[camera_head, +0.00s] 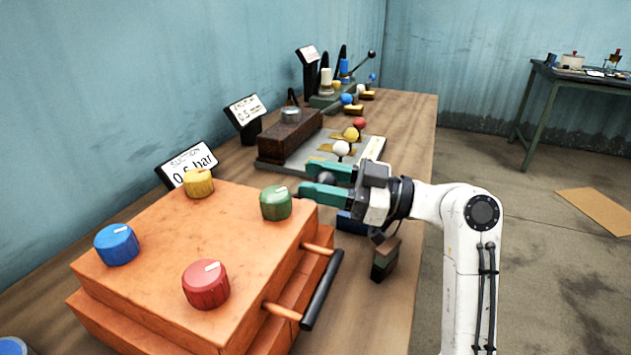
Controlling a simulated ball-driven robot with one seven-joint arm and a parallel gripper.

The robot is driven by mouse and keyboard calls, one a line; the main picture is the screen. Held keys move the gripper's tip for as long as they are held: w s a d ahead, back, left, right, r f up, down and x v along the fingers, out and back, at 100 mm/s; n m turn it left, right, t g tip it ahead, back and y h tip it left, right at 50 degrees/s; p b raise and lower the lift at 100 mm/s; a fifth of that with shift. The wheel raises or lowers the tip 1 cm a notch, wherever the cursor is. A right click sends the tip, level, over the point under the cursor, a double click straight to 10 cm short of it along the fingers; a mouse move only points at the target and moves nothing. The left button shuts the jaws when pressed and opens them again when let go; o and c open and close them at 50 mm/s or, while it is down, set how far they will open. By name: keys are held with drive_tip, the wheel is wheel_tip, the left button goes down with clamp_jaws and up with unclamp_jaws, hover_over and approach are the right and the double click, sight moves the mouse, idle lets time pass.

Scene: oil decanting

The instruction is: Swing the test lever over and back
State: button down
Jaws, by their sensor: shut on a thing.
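My gripper (322,181) is at the middle of the workbench, just beyond the orange box's far right corner. Its two teal fingers point left and are shut on a dark round knob (327,178). The shaft under this knob is hidden by the fingers and the box, so I cannot tell how far it leans. Another lever, with a black ball end (371,54), slants up to the right from a green base (325,101) at the far end of the bench. No label shows which one is the test lever.
The orange box (150,270) with several coloured dials and a black front handle (322,290) fills the near bench. Behind my gripper are a grey plate (372,150) with white, yellow and red balls and a brown block (290,140). Signs line the wall.

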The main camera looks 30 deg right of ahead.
drive_tip(key=shift+s+d+r, duration=0.2)
drive_tip(key=shift+s+r, duration=0.05)
drive_tip(key=shift+r, duration=0.25)
drive_tip(key=c, duration=1.1)
unclamp_jaws()
drive_tip(key=shift+o, duration=1)
drive_tip(key=shift+s+d+r, duration=0.1)
drive_tip(key=shift+s+r, duration=0.05)
drive_tip(key=shift+o, duration=1.3)
drive_tip(key=shift+f, duration=0.3)
drive_tip(key=v, duration=1)
drive_tip(key=shift+s+d, duration=0.15)
drive_tip(key=shift+s, duration=0.05)
drive_tip(key=shift+f, duration=0.15)
